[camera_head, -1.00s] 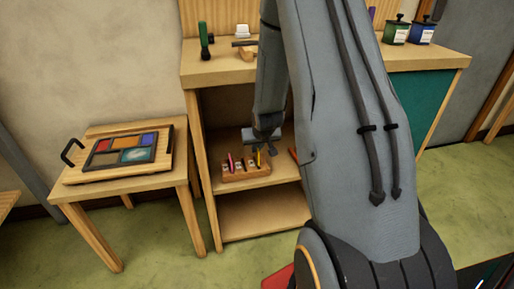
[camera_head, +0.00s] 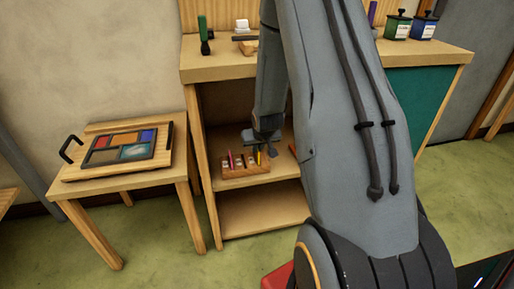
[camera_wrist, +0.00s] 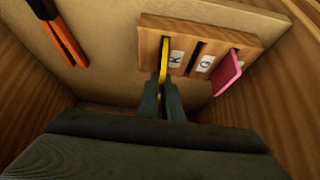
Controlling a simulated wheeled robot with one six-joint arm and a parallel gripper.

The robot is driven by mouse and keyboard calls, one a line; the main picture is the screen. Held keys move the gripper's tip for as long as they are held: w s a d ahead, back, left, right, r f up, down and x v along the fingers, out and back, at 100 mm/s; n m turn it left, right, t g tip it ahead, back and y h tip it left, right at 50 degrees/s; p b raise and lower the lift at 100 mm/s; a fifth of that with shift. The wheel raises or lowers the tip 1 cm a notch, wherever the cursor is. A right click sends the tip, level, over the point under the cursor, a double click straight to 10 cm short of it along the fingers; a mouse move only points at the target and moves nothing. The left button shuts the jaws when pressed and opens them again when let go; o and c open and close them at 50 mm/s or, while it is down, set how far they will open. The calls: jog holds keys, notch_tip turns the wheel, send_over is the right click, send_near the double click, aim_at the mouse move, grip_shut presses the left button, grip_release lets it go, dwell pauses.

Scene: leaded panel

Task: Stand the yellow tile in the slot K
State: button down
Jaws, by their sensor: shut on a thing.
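The yellow tile (camera_wrist: 163,62) stands edge-on between the fingertips of my gripper (camera_wrist: 161,92) in the wrist view. My gripper is shut on it. The tile's far end is at the slot beside the label K on the wooden rack (camera_wrist: 212,36); I cannot tell how deep it sits. In the head view the yellow tile (camera_head: 258,158) shows at the right part of the rack (camera_head: 246,170), just below my gripper (camera_head: 260,148). A pink tile (camera_wrist: 229,72) stands in the slot at the other end of the rack. The slot by label G looks empty.
The rack stands on a shelf (camera_head: 258,225) unit's upper shelf, with wooden side walls close by. An orange-handled tool (camera_wrist: 66,40) lies on that shelf. A tray with a coloured panel (camera_head: 120,148) rests on a small table to the left.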

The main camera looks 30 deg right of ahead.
jog(key=shift+f+b, duration=0.35)
jog(key=shift+f, duration=0.55)
jog(key=c, duration=1.9)
grip_release()
jog(key=shift+o, duration=0.2)
jog(key=p+v, duration=0.1)
jog(key=v, duration=0.6)
jog(key=shift+s+r+p, duration=0.2)
jog(key=shift+r+p, duration=0.1)
